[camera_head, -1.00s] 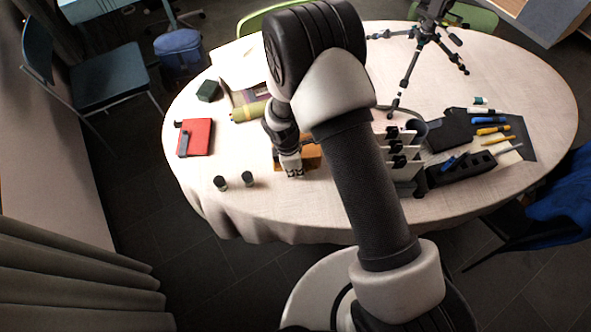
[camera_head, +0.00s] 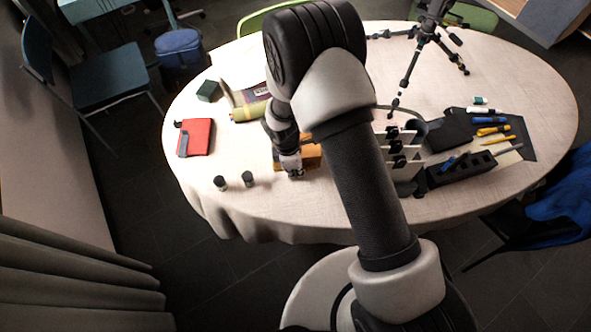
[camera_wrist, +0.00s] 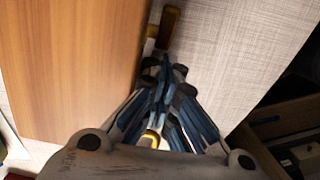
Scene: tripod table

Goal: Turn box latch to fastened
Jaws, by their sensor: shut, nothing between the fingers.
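The wooden box (camera_head: 311,158) stands near the table's front edge, partly hidden behind my arm and gripper. Its smooth brown face (camera_wrist: 70,60) fills the left of the wrist view. A small brass-coloured piece (camera_wrist: 168,25), apparently the latch, sticks out at the box's right edge, just beyond my fingertips. A curved yellow part (camera_wrist: 152,138) shows between my fingers; I cannot tell what it belongs to. My gripper (camera_head: 294,175) is at the box's front side. In the wrist view its fingertips (camera_wrist: 165,70) are together and empty, beside the box edge and apart from the brass piece.
Two small dark cylinders (camera_head: 234,181) stand left of my gripper. A red book (camera_head: 196,137) lies farther left. A white rack (camera_head: 403,160) and a black organizer (camera_head: 461,168) stand to the right. A tripod (camera_head: 425,50) is at the back. The front left cloth is clear.

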